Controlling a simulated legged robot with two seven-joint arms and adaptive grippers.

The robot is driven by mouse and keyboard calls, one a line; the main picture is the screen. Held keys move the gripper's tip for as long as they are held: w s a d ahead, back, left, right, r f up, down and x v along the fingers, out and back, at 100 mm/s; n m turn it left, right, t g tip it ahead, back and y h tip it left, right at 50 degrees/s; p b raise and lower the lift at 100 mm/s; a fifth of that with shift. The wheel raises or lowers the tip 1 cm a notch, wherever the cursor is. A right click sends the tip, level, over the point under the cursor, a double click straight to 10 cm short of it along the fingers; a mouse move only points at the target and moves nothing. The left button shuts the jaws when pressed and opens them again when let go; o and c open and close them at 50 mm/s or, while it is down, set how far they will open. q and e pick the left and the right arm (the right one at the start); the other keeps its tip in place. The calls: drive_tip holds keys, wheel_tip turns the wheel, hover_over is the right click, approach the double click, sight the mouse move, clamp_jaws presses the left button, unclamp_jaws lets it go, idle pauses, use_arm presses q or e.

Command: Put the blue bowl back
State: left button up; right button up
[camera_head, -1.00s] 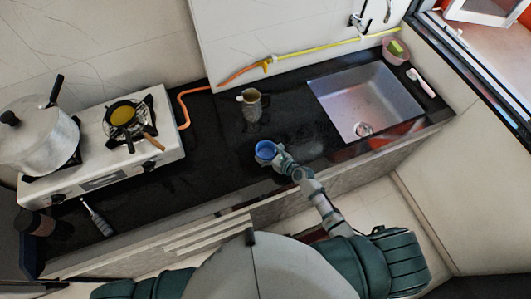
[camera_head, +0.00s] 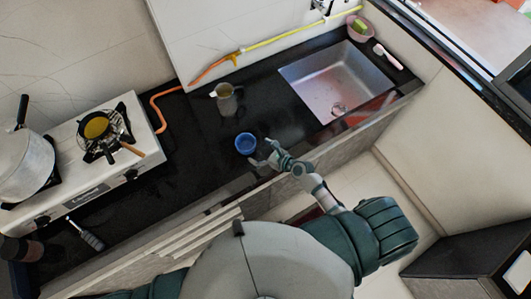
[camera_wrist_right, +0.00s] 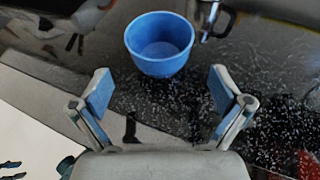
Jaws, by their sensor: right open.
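The blue bowl (camera_head: 245,144) stands upright on the black counter, between the stove and the sink. It also shows in the right wrist view (camera_wrist_right: 160,45), where it looks empty. My right gripper (camera_head: 262,153) is just to the right of the bowl, apart from it. In the right wrist view the right gripper (camera_wrist_right: 160,88) has its fingers spread wide, with the bowl beyond the fingertips and nothing between them. My left gripper is not in view.
A clay jug (camera_head: 227,99) stands behind the bowl. The sink (camera_head: 335,82) is to the right, with a pink bowl (camera_head: 360,27) at its back. The stove (camera_head: 82,160) with a pot (camera_head: 22,163) and a small pan (camera_head: 97,127) is to the left. Counter left of the bowl is clear.

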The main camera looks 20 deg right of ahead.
drive_tip(key=v, duration=0.4)
drive_tip(key=shift+s, duration=0.1)
idle(0.4)
